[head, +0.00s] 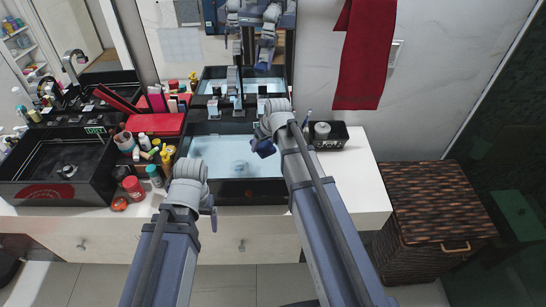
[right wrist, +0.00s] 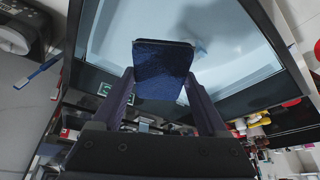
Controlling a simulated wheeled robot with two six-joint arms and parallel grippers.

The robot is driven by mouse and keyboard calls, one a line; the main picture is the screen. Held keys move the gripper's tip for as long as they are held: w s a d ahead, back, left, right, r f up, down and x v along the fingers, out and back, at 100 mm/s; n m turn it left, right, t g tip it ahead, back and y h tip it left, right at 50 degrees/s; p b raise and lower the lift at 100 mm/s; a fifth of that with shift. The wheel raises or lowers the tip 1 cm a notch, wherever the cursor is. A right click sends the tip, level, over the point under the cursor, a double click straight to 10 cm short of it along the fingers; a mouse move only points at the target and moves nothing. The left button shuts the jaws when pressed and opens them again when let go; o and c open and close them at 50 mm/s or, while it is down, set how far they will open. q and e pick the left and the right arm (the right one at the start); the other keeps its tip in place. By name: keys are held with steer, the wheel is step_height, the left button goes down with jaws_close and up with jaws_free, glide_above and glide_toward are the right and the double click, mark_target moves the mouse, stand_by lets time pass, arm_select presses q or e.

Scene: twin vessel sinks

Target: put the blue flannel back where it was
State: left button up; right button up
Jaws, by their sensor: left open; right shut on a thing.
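The blue flannel (right wrist: 162,70) is a small, dark blue folded piece between the two fingers of my right gripper (right wrist: 160,88) in the right wrist view. In the head view the flannel (head: 264,149) shows as a dark patch below the right gripper (head: 266,134), over the right side of the right-hand sink (head: 215,158). The right gripper is shut on it, and the sink lies behind it in the wrist view. My left gripper (head: 212,212) is at the sink's front edge, empty; its fingers are mostly hidden by its wrist.
A black tray (head: 335,136) with a white-topped item stands right of the sink, with bare counter (head: 362,175) around it. Bottles and jars (head: 153,172) crowd between the two sinks. A red towel (head: 365,55) hangs on the wall. A wicker basket (head: 430,215) stands at right.

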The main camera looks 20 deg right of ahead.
steer(key=shift+d, duration=0.1)
steer(key=d+f+m+h+b, duration=0.2)
steer(key=d+m, duration=0.2)
steer(key=d, duration=1.3)
steer(key=m+b, duration=0.2)
steer(key=b, duration=0.5)
glide_above(326, 169)
steer(key=s, duration=0.1)
step_height(326, 169, down, 7)
steer(key=f+b, duration=0.9)
steer(key=shift+s+a+f+b, duration=0.15)
steer(key=shift+a+f+b, duration=0.1)
steer(key=shift+f+b, duration=0.05)
steer(key=shift+f, duration=0.1)
steer(key=shift+f, duration=0.15)
steer(key=o, duration=1.1)
steer(key=shift+r, duration=0.25)
